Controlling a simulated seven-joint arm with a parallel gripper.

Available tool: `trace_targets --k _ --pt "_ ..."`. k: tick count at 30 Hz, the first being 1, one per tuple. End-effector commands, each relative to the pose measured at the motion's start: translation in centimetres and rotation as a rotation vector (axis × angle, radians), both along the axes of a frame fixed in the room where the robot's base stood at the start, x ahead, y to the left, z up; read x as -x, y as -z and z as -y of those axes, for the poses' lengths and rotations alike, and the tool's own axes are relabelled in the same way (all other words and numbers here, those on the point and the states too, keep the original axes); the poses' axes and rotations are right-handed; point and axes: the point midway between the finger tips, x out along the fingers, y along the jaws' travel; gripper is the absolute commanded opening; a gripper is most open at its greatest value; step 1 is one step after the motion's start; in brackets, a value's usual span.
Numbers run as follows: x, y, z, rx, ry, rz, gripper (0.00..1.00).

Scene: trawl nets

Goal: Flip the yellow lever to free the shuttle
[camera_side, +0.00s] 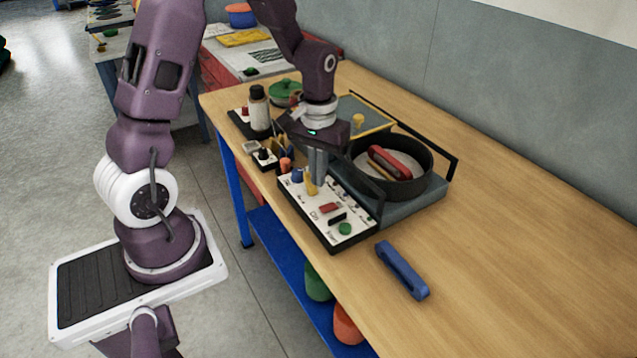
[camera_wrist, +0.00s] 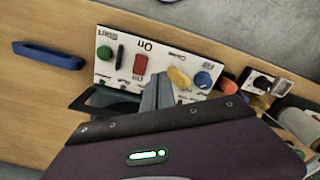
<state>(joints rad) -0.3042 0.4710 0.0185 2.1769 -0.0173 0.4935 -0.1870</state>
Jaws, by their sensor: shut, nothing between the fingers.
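The yellow lever (camera_side: 310,187) stands on a white control panel (camera_side: 322,225) with a dark frame. The lever also shows in the wrist view (camera_wrist: 179,78). My gripper (camera_side: 318,182) is shut and empty, pointing down over the panel. Its fingertips (camera_wrist: 158,82) appear right beside the lever; I cannot tell whether they touch it. A red elongated item (camera_side: 392,162) lies in a round black pan (camera_side: 424,178) behind the panel; I cannot tell if this is the shuttle.
The panel also carries a blue knob (camera_wrist: 203,80), a red switch (camera_wrist: 140,64) and a green button (camera_wrist: 104,53). A blue handle-shaped piece (camera_side: 402,270) lies on the wooden bench to the right. The bench's right side is clear.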

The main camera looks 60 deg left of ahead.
Motion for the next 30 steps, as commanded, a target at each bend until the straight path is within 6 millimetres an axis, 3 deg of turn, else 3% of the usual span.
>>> trace_targets --k 12,24,26,30 --pt "0.0 -4.2 0.7 0.000 0.000 0.002 0.00" --pt "0.1 -5.2 1.0 -0.001 0.007 0.008 0.00" --pt "0.5 -6.7 1.7 -0.008 0.035 0.038 0.00" --pt "4.4 -13.4 5.2 -0.042 0.184 0.180 0.00"
